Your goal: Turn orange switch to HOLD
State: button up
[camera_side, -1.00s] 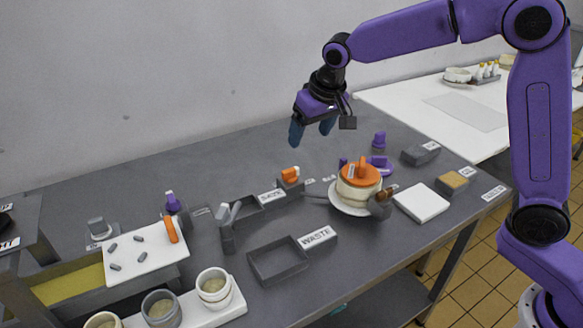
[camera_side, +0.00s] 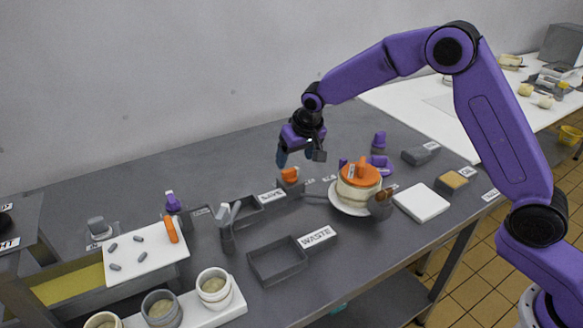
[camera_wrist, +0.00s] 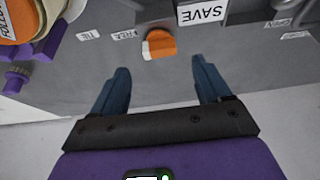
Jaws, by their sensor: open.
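The orange switch (camera_side: 289,174) stands on a small grey base on the grey table, with a white mark on its knob. My gripper (camera_side: 296,163) is open and empty, just above and behind the switch in the side view. In the wrist view my gripper (camera_wrist: 161,65) shows two blue fingers spread wide, apart from the switch.
A grey SAVE tray (camera_side: 246,215) sits left of the switch and a WASTE tray (camera_side: 277,274) in front. An orange-lidded pot (camera_side: 357,193) on a white plate stands close to the right. The table behind is clear.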

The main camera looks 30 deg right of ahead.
aim_at(291, 170)
jog(key=shift+x, duration=2.85)
jog(key=c, duration=1)
